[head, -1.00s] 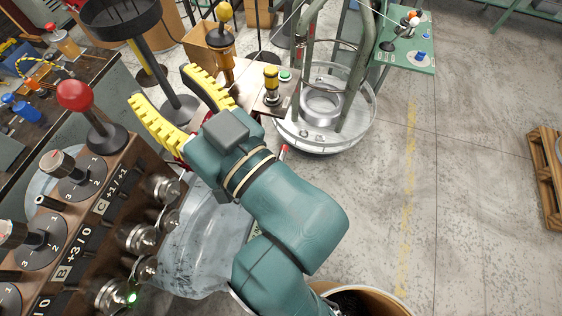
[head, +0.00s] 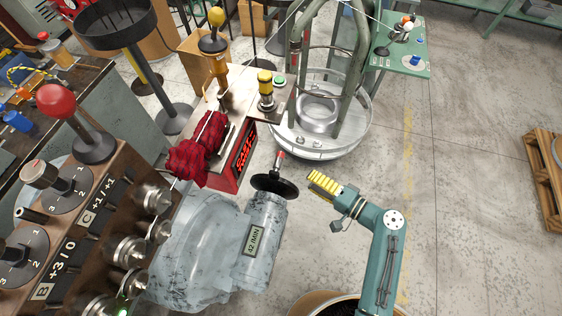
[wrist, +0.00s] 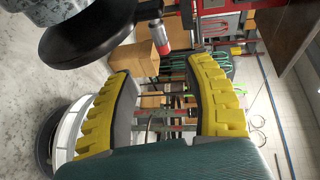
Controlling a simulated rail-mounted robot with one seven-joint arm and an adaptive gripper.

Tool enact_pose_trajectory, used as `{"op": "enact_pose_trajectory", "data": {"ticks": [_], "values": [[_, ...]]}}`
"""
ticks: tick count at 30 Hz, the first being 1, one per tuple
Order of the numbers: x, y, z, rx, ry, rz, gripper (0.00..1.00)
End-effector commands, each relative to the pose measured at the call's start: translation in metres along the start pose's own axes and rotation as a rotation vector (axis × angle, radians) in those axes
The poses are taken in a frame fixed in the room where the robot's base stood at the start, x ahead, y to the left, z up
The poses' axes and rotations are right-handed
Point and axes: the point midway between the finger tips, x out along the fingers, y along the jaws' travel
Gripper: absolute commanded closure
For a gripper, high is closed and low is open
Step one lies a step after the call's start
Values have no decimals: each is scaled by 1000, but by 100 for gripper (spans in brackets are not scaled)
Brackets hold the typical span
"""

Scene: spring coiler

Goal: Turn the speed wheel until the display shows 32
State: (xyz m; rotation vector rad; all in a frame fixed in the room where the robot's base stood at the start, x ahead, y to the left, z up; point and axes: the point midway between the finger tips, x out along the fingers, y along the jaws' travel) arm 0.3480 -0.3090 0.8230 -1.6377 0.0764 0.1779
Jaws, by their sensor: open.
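The speed wheel (head: 275,186) is a black disc on the end of the mottled grey motor housing, with a small grey-and-red handle (head: 279,160) standing up from its rim. A plate on the housing (head: 254,240) reads 42 /MIN. My gripper (head: 318,182), with yellow ribbed fingers, is just right of the wheel and apart from it. In the wrist view my gripper (wrist: 160,68) is open and empty. There the black wheel (wrist: 85,32) is at the upper left, and the handle (wrist: 150,55) shows between and beyond the fingertips.
A control panel (head: 100,215) with knobs and a red-ball lever stands at the left. A red box with a lit display (head: 243,155) and a red cloth (head: 200,150) lie behind the wheel. A round caged basin (head: 320,130) stands beyond.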

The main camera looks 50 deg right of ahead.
Motion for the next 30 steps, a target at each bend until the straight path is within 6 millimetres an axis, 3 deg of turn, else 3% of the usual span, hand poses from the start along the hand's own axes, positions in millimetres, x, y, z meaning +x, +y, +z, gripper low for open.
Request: {"op": "enact_pose_trajectory", "data": {"ticks": [9, 15, 20, 27, 30], "values": [[81, 1, 2, -3, -5, 0, 47], [119, 1, 1, -2, -3, 1, 47], [131, 0, 0, -2, 0, 1, 47], [131, 0, 0, -1, 1, 1, 47], [131, 0, 0, -2, 1, 1, 63]]}}
